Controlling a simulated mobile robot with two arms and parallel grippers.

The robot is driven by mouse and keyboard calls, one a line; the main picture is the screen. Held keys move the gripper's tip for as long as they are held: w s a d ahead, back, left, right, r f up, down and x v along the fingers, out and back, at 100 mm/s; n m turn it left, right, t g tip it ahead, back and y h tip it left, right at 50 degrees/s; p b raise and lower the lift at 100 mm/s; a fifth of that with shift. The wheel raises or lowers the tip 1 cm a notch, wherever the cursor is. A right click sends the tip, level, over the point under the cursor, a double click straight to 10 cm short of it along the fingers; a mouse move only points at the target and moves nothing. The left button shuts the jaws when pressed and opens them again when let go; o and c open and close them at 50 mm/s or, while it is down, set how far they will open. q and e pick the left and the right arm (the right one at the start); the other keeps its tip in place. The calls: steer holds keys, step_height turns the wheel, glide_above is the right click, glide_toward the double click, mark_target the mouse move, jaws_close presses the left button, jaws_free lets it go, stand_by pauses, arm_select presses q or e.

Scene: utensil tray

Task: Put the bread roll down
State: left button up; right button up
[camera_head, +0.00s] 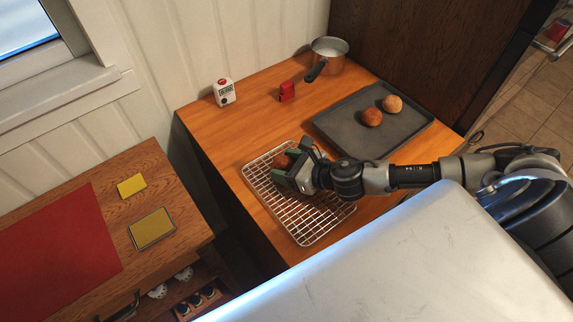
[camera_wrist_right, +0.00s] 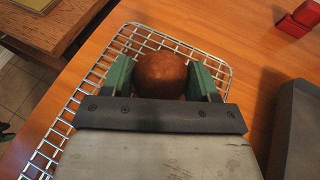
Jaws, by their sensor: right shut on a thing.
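A brown bread roll (camera_wrist_right: 161,75) sits between the green finger pads of my right gripper (camera_wrist_right: 163,80) in the right wrist view, with both pads against its sides. In the head view the roll (camera_head: 282,161) is mostly hidden by my right gripper (camera_head: 283,169). The gripper is over the far part of a wire cooling rack (camera_head: 305,224). I cannot tell whether the roll touches the wires. The rack's wires (camera_wrist_right: 57,126) also show around the gripper in the right wrist view. My left gripper is not in view.
A dark baking tray (camera_head: 345,127) holds a brown roll (camera_head: 371,117) and a paler roll (camera_head: 392,104), right of the rack. A saucepan (camera_head: 329,56), a red object (camera_head: 287,91) and a white timer-like box (camera_head: 223,92) stand at the back. The counter's left edge is close to the rack.

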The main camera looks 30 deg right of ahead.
steer(key=shift+f, duration=0.2)
steer(key=o, duration=0.9)
steer(key=shift+r, duration=0.1)
